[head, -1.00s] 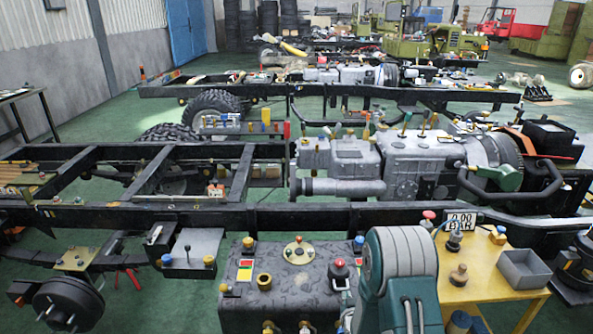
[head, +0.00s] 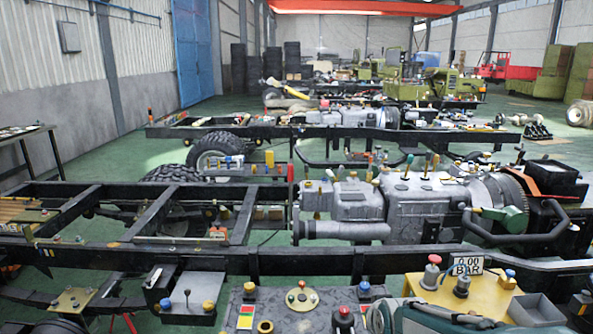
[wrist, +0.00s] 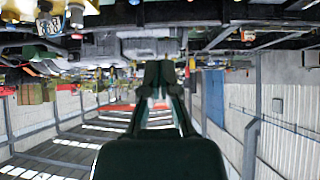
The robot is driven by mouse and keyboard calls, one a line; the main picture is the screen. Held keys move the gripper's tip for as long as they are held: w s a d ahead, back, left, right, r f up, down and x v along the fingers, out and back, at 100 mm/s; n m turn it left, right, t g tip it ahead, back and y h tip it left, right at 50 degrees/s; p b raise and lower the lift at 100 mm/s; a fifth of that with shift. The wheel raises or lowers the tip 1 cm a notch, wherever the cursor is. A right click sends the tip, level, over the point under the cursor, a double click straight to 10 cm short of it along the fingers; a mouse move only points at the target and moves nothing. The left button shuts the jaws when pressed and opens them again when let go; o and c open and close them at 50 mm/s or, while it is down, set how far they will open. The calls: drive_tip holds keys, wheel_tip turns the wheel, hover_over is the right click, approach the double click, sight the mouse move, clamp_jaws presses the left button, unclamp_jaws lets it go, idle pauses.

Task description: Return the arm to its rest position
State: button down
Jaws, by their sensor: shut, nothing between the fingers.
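My gripper (wrist: 158,80) shows in the wrist view as a dark green body with two dark fingers closed together at the tip. Nothing is held between them. The wrist picture is upside down, with the roof below and the chassis frames above. In the head view only a grey-green part of my arm shows low at the bottom right of centre; the gripper itself is out of that view.
A black chassis frame (head: 255,262) with a grey engine (head: 430,207) spans the view ahead. A dark control box (head: 285,312) and a yellow table (head: 465,295) stand close in front. Green floor (head: 120,232) shows at left. A grey tray (head: 537,312) is at right.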

drive_tip(key=s+r+g, duration=0.1)
drive_tip(key=s+r, duration=0.2)
drive_tip(key=s, duration=0.7)
drive_tip(key=s+r+g, duration=0.2)
drive_tip(key=s+r, duration=0.1)
drive_tip(key=s, duration=0.8)
drive_tip(key=shift+s+r, duration=0.15)
drive_tip(key=c, duration=1.3)
unclamp_jaws()
drive_tip(key=shift+c, duration=0.2)
